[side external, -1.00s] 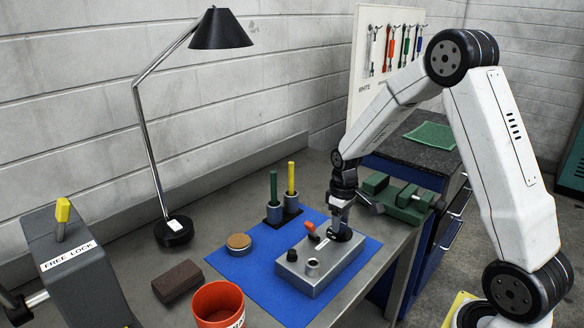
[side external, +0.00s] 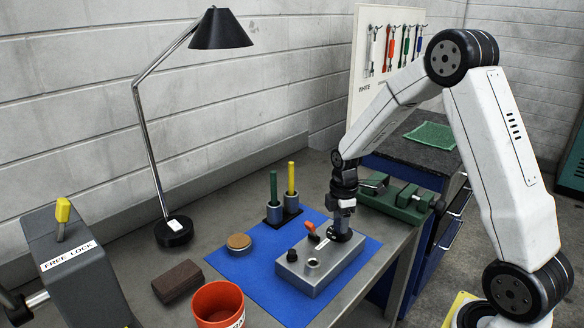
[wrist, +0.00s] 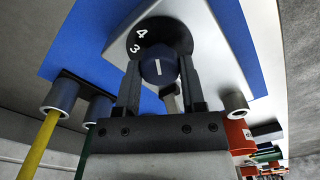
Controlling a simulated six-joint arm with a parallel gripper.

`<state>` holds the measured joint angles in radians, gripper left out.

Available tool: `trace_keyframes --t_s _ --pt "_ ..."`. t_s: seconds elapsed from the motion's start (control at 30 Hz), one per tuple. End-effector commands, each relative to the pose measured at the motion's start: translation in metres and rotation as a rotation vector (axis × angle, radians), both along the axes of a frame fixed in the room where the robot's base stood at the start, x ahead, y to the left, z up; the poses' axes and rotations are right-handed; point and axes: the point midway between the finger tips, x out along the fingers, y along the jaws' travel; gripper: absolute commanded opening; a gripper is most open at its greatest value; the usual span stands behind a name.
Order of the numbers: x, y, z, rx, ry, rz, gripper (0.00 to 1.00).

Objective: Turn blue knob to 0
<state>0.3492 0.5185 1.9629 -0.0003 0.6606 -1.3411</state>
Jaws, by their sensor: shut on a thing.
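The blue knob (wrist: 159,68) has a white line on its face and sits on a black round dial (wrist: 133,47) in the wrist view. The numerals 3 and 4 show on the dial; a 0 is not visible. The dial is on the grey metal box (side external: 312,277), which lies on a blue mat (side external: 245,268). My gripper (wrist: 160,84) points down at the right rear of the box, its fingers on either side of the knob, shut on it. In the side view my gripper (side external: 343,226) hides the knob.
The box also carries an orange-handled lever (side external: 312,230), a black button (side external: 292,255) and a metal socket (side external: 313,265). Green (side external: 273,187) and yellow (side external: 291,178) rods stand in holders behind. A green vise (side external: 400,198) is close to the right. An orange cup (side external: 218,303) stands in front.

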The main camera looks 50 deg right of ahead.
Motion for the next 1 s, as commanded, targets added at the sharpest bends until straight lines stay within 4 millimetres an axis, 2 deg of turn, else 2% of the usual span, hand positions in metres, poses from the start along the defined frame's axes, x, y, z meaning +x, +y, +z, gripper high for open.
trace_keyframes --t_s 0.5,0.73,1.0 --pt "0.001 -0.0003 0.0013 0.0 -0.003 0.448 0.0" --pt "0.001 -0.0003 0.0013 -0.002 -0.003 0.557 0.0" --pt "0.001 -0.0003 0.0013 -0.002 -0.003 0.596 0.0"
